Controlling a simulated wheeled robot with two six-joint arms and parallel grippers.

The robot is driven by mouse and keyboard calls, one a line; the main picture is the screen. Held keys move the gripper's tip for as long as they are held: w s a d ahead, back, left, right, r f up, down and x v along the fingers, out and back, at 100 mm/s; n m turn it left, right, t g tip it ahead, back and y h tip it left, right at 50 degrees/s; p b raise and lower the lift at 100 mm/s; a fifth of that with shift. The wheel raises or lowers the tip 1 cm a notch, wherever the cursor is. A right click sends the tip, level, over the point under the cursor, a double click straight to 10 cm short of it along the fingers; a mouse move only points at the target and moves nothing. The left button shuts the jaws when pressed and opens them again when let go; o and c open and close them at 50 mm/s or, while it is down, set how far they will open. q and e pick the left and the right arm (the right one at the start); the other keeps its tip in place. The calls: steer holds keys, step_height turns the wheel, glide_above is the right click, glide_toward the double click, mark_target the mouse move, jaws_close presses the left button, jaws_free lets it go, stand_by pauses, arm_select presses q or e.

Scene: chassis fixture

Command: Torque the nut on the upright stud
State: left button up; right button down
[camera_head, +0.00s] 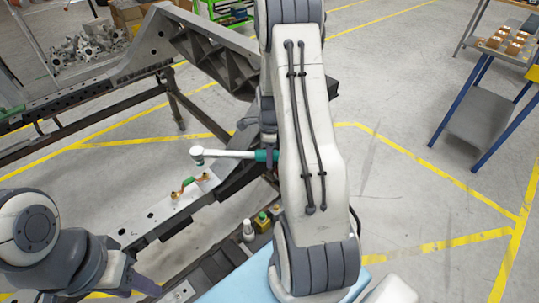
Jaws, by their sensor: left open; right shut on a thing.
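A torque wrench (228,154) with a pale shaft, a round head at its left end and a teal grip is held roughly level over the chassis. My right gripper (268,150) is shut on the teal grip; my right arm hides part of it. Below and left of the wrench head, a light metal plate (178,207) on the chassis rail carries small green and copper-coloured parts (183,187). The upright stud and nut are too small to make out surely. My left gripper (146,286) is low at the left, open, apart from the plate.
The dark chassis frame (120,90) runs across the left and centre. A blue-legged table (485,115) is at the far right.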

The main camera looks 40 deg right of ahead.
step_height(320, 180, down, 4)
steer(key=b, duration=0.3)
steer(key=shift+f, duration=0.15)
steer(key=shift+s+d, duration=0.1)
steer(key=shift+d, duration=0.05)
steer(key=shift+f+b, duration=0.65)
steer(key=shift+f, duration=0.35)
stand_by(0.4)
steer(key=shift+f, duration=0.1)
stand_by(0.4)
steer(key=shift+s, duration=0.15)
steer(key=shift+s+a+m, duration=0.4)
steer(key=shift+s+a, duration=0.05)
steer(key=shift+a, duration=0.15)
steer(key=shift+s+a, duration=0.15)
steer(key=shift+s+a+m, duration=0.4)
steer(key=shift+a, duration=0.1)
